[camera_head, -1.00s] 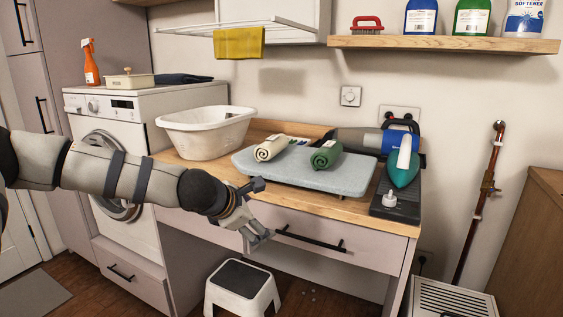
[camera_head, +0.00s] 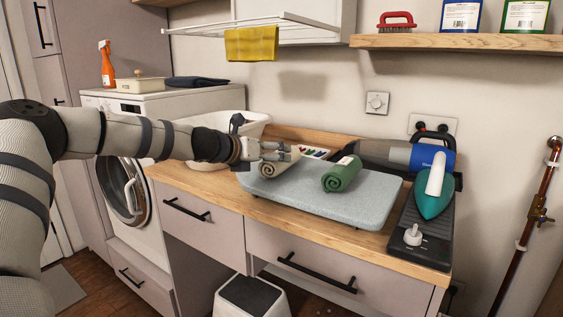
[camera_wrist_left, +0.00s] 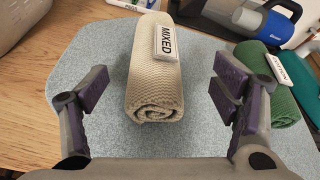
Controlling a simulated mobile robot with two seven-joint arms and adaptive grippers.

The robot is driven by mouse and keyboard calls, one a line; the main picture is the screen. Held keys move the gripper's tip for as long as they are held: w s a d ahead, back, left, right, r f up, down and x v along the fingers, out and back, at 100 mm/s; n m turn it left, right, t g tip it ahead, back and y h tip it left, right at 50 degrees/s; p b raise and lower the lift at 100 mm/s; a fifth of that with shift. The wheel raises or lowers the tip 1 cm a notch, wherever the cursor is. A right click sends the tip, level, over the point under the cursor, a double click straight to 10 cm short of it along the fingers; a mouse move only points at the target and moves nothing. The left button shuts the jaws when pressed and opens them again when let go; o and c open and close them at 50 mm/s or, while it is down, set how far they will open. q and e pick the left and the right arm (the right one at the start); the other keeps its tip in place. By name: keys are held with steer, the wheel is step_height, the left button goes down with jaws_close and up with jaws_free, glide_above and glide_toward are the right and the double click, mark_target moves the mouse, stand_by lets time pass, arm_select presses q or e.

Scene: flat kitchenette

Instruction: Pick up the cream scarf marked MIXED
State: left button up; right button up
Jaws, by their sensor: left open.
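The cream scarf (camera_wrist_left: 155,83) is rolled up and lies on the light grey ironing pad (camera_wrist_left: 205,150). Its white tag reads MIXED in the left wrist view. In the head view the scarf (camera_head: 279,176) is partly hidden by my left gripper (camera_head: 282,153). The left gripper (camera_wrist_left: 160,98) is open and empty, with one finger on each side of the scarf's near end and visible gaps between. A rolled green scarf (camera_head: 342,174) lies on the pad to the right; it also shows in the left wrist view (camera_wrist_left: 265,92). My right gripper is not in view.
A white basin (camera_head: 232,124) stands left of the pad, behind my left arm. A teal iron (camera_head: 434,200), a black base (camera_head: 420,240) and a blue-grey handheld appliance (camera_head: 420,158) stand to the right. A drying rack with a yellow cloth (camera_head: 251,43) hangs above.

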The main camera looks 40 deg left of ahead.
arm_select(q)
steer(key=shift+w+f, duration=0.4)
steer(key=shift+w, duration=0.25)
steer(key=w+f, duration=0.1)
steer(key=w+f+b, duration=0.1)
steer(key=w, duration=0.1)
steer(key=w+f, duration=0.1)
steer(key=shift+w+a+f, duration=0.15)
steer(key=shift+w+a, duration=0.1)
steer(key=shift+r, duration=0.5)
steer(key=shift+c, duration=0.6)
steer(key=c, duration=1.2)
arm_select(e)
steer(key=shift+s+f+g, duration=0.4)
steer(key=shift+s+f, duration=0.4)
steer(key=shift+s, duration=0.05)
